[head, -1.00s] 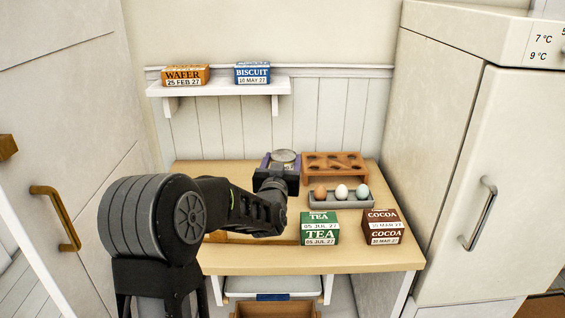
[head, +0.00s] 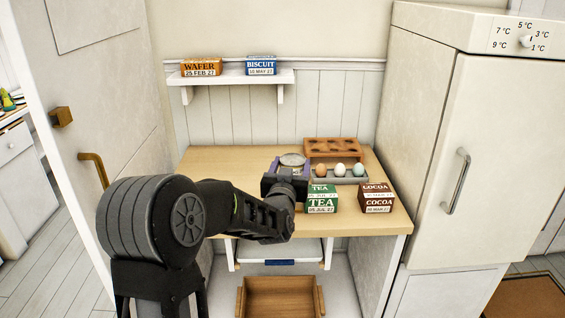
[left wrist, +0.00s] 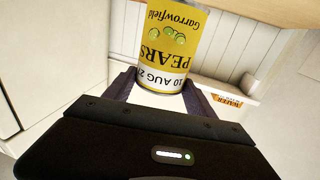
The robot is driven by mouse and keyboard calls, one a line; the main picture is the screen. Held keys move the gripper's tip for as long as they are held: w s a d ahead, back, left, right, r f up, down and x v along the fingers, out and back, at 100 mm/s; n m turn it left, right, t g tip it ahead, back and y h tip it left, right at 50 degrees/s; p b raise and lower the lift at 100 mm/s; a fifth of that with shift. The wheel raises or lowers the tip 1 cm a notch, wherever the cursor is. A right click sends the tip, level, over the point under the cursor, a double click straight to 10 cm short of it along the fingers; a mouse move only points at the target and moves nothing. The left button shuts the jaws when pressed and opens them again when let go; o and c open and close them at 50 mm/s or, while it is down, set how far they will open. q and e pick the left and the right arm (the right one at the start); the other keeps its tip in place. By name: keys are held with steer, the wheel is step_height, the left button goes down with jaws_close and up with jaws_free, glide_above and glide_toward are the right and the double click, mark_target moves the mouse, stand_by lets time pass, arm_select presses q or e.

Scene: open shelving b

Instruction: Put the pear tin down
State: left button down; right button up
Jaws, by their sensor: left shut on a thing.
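The pear tin (head: 293,160) shows its round metal lid in the head view, between the dark fingers of my left gripper (head: 288,169). In the left wrist view the tin's yellow label (left wrist: 172,42) with "PEARS" is seen upside down, with my left gripper (left wrist: 160,92) shut around it, a finger on each side. In the head view the tin appears over the back middle of the wooden tabletop (head: 225,172). The gripper hides most of its body and whatever is under it, so I cannot tell its height. My right gripper is not in view.
Tea boxes (head: 321,200) and cocoa boxes (head: 376,198) stand at the front right. An egg tray (head: 330,181) and an orange-brown holed rack (head: 333,145) are behind. The tabletop's left side looks clear. A wall shelf (head: 232,77) holds wafer and biscuit boxes.

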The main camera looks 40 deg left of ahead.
arm_select(q)
steer(key=s+d+f+m+t+h+p, duration=0.1)
steer(key=d+f+h, duration=0.3)
steer(key=d, duration=0.9)
steer(key=s+d+f+m+h+p, duration=0.2)
steer(key=d+f, duration=0.5)
steer(key=d, duration=0.6)
steer(key=shift+f+m+t+h, duration=0.25)
steer(key=shift+m+t+h, duration=0.15)
steer(key=shift+m+h, duration=0.6)
steer(key=shift+w, duration=0.1)
